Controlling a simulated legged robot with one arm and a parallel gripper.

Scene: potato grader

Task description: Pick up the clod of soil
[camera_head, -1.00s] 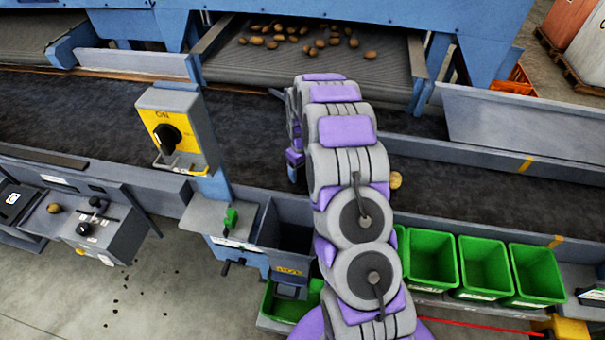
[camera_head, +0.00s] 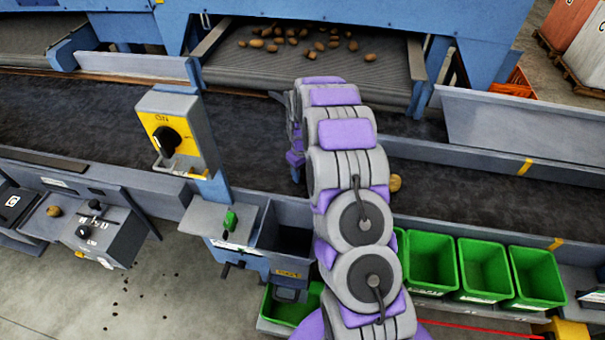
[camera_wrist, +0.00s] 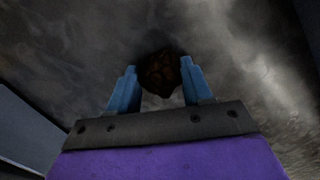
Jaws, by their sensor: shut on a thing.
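The clod of soil (camera_wrist: 160,74) is a dark brown, rough lump in the wrist view. It sits between the two blue fingers of my gripper (camera_wrist: 158,68), near their tips. The gripper is shut on it. The surface behind the clod is dark and blurred, so I cannot tell whether the clod is clear of it. In the head view my arm hides the clod and most of the gripper, over the dark belt (camera_head: 80,125).
Several potatoes lie on the upper conveyor (camera_head: 390,85). One potato (camera_head: 395,183) is on the dark belt just right of my arm. Green bins (camera_head: 430,262) line the near edge. A switch box (camera_head: 175,130) on a post stands left of my arm.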

